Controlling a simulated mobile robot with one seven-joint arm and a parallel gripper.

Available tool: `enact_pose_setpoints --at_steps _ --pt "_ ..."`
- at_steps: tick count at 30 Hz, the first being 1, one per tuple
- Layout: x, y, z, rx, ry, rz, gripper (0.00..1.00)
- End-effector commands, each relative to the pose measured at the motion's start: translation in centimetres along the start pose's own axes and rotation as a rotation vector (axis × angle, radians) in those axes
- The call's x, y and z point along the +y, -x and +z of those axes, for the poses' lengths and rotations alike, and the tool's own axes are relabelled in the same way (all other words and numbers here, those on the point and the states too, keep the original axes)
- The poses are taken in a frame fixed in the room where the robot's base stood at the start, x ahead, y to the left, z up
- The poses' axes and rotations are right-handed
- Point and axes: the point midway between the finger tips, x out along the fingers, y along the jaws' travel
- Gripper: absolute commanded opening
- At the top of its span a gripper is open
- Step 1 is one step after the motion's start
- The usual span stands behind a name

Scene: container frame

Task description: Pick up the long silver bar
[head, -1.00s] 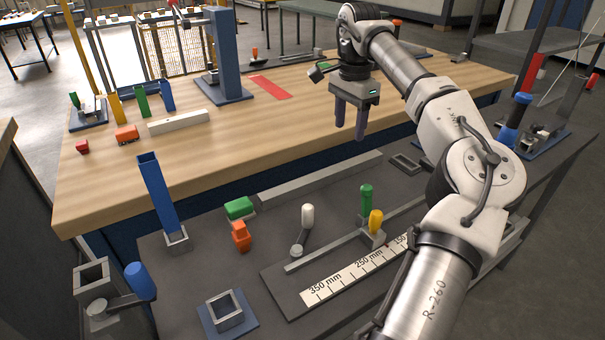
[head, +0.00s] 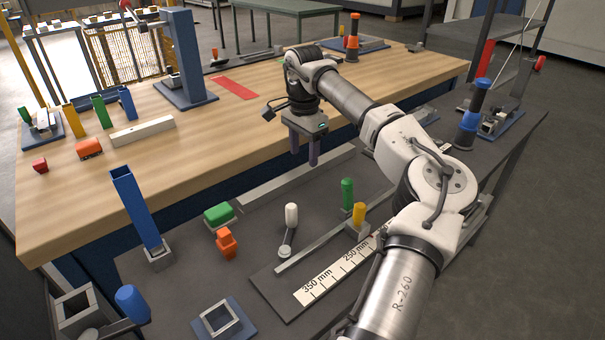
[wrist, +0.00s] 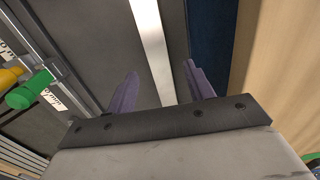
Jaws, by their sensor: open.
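The long silver bar (head: 290,180) lies on the dark lower bench, along the edge of the wooden table. My gripper (head: 304,160) is above the bar, toward its right part, with its two purple fingers pointing down. In the wrist view the bar (wrist: 152,45) runs between the two open fingers of my gripper (wrist: 158,90), and nothing is held. The gripper hides a little of the bar in the head view. The height of the fingertips above the bar is hard to tell.
A ruler fixture (head: 330,277) with green (head: 347,194) and yellow (head: 359,213) handles stands in front of the bar. A green block (head: 219,214) is near its left end. The wooden table (head: 200,165) rises behind. A pale bar (head: 142,132) lies on that table.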

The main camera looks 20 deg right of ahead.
Motion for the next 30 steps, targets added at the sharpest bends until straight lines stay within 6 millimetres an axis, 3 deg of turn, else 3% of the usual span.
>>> enact_pose_setpoints --at_steps 5,12,20,30 --pt "0.1 -1.3 0.2 -0.003 0.002 0.002 0.53" --pt "0.2 -4.7 0.6 -0.003 0.001 0.001 0.53" --pt "0.2 -5.2 0.6 0.0 0.001 0.0 0.53" --pt "0.2 -5.2 0.6 -0.001 0.001 0.0 0.08"
